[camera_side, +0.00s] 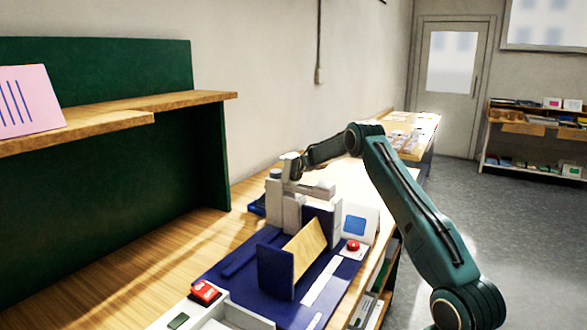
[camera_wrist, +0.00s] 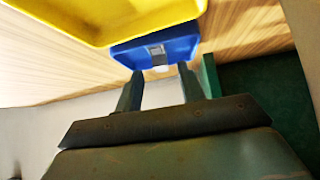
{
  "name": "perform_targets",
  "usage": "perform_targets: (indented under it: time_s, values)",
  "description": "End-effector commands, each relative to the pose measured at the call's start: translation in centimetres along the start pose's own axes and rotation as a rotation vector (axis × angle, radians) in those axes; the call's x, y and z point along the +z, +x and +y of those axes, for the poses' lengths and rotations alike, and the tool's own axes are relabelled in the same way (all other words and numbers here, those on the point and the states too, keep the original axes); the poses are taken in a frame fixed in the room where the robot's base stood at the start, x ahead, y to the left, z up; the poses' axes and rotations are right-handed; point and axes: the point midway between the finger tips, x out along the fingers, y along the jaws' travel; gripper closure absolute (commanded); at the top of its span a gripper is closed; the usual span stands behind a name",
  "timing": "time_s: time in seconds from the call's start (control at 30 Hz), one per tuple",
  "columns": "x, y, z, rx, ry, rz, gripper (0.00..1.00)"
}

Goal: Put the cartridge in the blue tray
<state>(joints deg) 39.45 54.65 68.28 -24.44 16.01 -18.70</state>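In the wrist view the blue tray (camera_wrist: 185,45) lies just past my fingertips, beside a larger yellow tray. A small grey and white piece (camera_wrist: 157,52), possibly the cartridge, shows against the blue tray. I cannot tell whether it lies inside or is on the tray's wall. My gripper (camera_wrist: 160,74) has its two dark fingers apart, with a clear gap on both sides of that piece. In the side view my gripper (camera_side: 291,166) is above the pale upright blocks at the bench's far side. A bit of blue (camera_side: 257,207) beside them may be the tray, mostly hidden.
The yellow tray (camera_wrist: 110,18) fills the top left of the wrist view. A dark blue fixture with a wooden sloped board (camera_side: 305,247) stands on the bench. A red button (camera_side: 352,245) and a red block (camera_side: 205,291) are nearby. A green panel with a shelf (camera_side: 160,103) borders the left.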

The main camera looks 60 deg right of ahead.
Motion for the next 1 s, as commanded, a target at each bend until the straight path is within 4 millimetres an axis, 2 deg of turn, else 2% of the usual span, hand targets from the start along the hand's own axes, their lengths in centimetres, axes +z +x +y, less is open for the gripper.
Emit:
perform_targets:
  time_s: [0.4,0.6,0.8,1.0]
  values:
    - [0.0,-5.7,0.1,0.001,0.001,0.0,0.61]
    - [0.0,-7.9,0.1,0.0,0.001,0.001,0.61]
    - [0.0,-8.9,0.0,0.0,0.001,0.0,0.61]
    - [0.0,-9.0,0.0,-0.001,0.001,-0.001,0.61]
